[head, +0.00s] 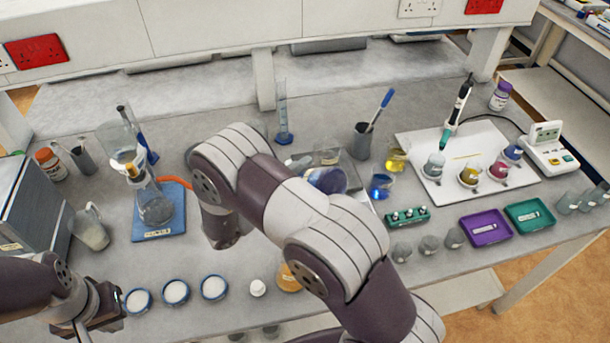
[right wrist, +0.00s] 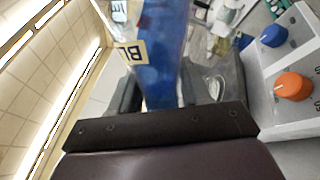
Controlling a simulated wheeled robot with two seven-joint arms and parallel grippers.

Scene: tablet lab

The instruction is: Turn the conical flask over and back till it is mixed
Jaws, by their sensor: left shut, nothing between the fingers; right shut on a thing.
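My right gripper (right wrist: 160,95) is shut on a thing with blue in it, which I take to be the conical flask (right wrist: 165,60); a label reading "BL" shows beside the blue. In the head view my right arm hides the gripper, and a rounded dark blue-purple body (head: 327,180) shows just behind the arm. It looks tilted and above the bench; its exact tilt and how mixed the liquid is cannot be told. My left gripper (head: 100,310) is shut and empty at the bottom left, near the white dishes.
A clear flask (head: 155,207) stands on a blue mat (head: 175,222) under a glass funnel. Several white dishes (head: 176,291) line the front edge. Beakers, a green rack (head: 407,217) and a purple tray (head: 485,227) stand to the right. Little bench is free around my right arm.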

